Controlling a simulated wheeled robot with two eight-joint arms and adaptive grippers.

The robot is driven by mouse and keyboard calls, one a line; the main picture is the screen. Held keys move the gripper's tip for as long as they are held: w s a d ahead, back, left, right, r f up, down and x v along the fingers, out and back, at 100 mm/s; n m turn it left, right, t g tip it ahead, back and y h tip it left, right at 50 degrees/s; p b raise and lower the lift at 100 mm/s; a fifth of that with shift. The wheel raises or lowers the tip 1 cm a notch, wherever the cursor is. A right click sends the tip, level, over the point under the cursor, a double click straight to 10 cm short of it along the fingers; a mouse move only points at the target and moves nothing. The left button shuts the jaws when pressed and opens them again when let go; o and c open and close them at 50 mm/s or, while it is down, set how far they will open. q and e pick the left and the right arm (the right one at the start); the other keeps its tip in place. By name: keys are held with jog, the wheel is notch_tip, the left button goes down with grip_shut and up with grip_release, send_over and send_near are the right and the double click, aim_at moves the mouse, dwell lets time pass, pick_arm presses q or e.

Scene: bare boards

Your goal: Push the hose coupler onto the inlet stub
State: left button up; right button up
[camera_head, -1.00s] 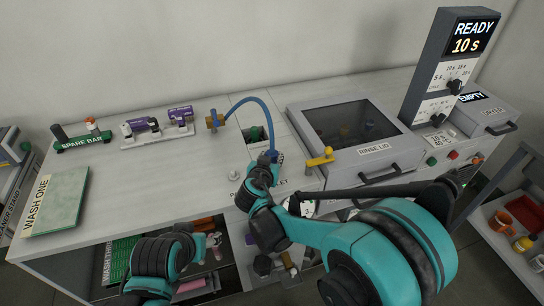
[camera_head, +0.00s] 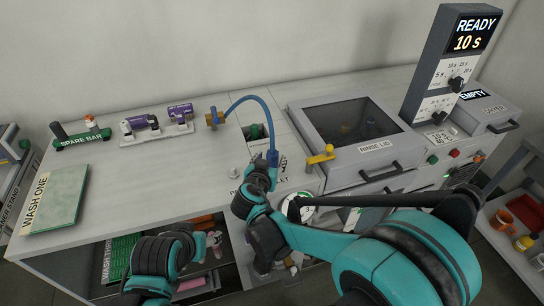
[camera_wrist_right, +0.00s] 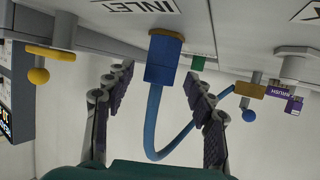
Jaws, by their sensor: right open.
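The blue hose coupler (camera_head: 274,157) is at the end of the blue hose, by the bench's front edge. In the right wrist view, the coupler (camera_wrist_right: 164,62) meets a brass-coloured collar (camera_wrist_right: 166,35) under the INLET label, apparently the inlet stub; how deep it sits is hidden. My right gripper (camera_wrist_right: 158,76) is open, one finger on each side of the coupler, with visible gaps to both. In the head view my right gripper (camera_head: 262,174) is just below the coupler, its fingers hard to make out. My left arm shows at lower left; its gripper cannot be made out.
The hose (camera_head: 250,98) arches to a brass fitting (camera_head: 215,118) on the bench. A yellow-handled lever (camera_head: 320,156) and the rinse lid (camera_head: 375,148) are close on the right. The middle-left bench is clear.

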jog(key=v, duration=0.9)
jog(key=s+d+f+g, duration=0.1)
jog(key=s+d+g, duration=0.1)
jog(key=d, duration=0.4)
jog(key=s+d+f+g, duration=0.1)
jog(key=s+d+g, duration=0.15)
jog(key=d, duration=0.45)
jog(key=s+d+f+n+g+y, duration=0.1)
jog(key=s+d+f+n+y, duration=0.1)
jog(key=s+d, duration=0.5)
jog(key=s, duration=0.5)
jog(key=shift+s+f+g+y, duration=0.25)
jog(key=shift+s+g+y, duration=0.1)
jog(key=shift+y, duration=0.05)
